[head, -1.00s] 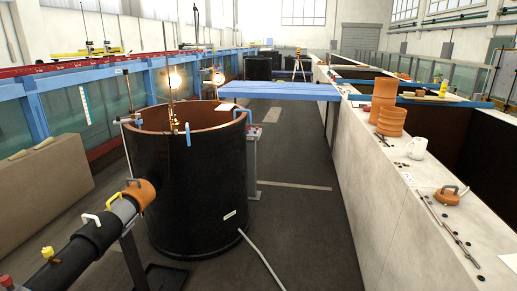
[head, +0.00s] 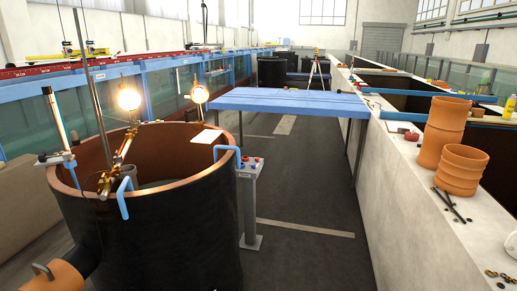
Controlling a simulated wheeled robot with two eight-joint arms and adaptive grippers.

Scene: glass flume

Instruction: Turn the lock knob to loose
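I cannot single out the lock knob with certainty. Small brass fittings (head: 106,183) sit near the rod's lower end. A slanting brass-coloured bar (head: 125,148) runs from there over the tank's opening. Two lit round lamps, a left one (head: 128,98) and a right one (head: 199,93), show above the tank. Neither of my grippers is in view.
A grey pedestal (head: 249,200) with red buttons stands right of the tank. A blue platform (head: 290,102) spans behind it. Orange pipe pieces (head: 461,172) stand on the pale right wall (head: 405,200). An orange pipe (head: 55,275) joins the tank at lower left. Dark floor (head: 310,255) is clear between.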

